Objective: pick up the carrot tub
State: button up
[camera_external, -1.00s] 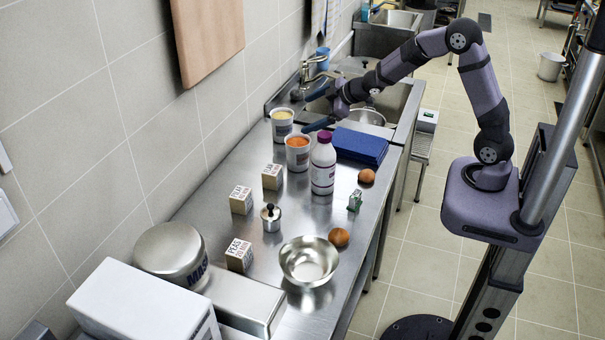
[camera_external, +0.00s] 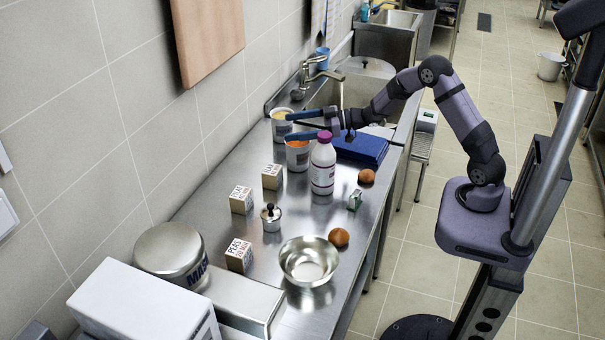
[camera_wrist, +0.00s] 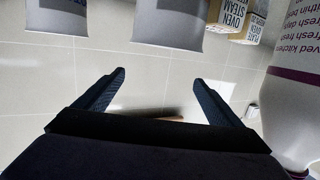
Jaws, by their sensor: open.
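The carrot tub (camera_external: 298,157) is a white tub with orange contents, upright on the steel counter between a similar tub with yellow contents (camera_external: 281,128) and a white bottle with a purple cap (camera_external: 323,168). My gripper (camera_external: 288,127) is open and empty, its two blue fingers spread at about the height of the tub tops. One finger crosses in front of the carrot tub's upper part, hiding some of its rim. In the wrist view, which looks upside down, the carrot tub (camera_wrist: 170,27) is cut off by the top edge, beyond my open fingertips (camera_wrist: 160,77); no contact is visible.
The bottle (camera_wrist: 290,95) is close on the right in the wrist view, and the yellow tub (camera_wrist: 57,15) is at upper left. A blue box (camera_external: 360,146) lies beside the sink. Small cartons (camera_external: 272,177), a steel bowl (camera_external: 309,262) and round brown items (camera_external: 339,237) stand nearer the camera.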

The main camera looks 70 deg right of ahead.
aim_at(286, 144)
notch_tip(286, 144, down, 6)
jog(key=shift+f+p, duration=0.2)
jog(key=shift+p, duration=0.45)
jog(key=shift+x, duration=1)
jog(key=shift+w+a+f+p, duration=0.2)
jog(key=shift+w+f+p, duration=0.1)
jog(key=shift+w, duration=0.25)
jog(key=shift+r, duration=0.15)
jog(key=c, duration=1.4)
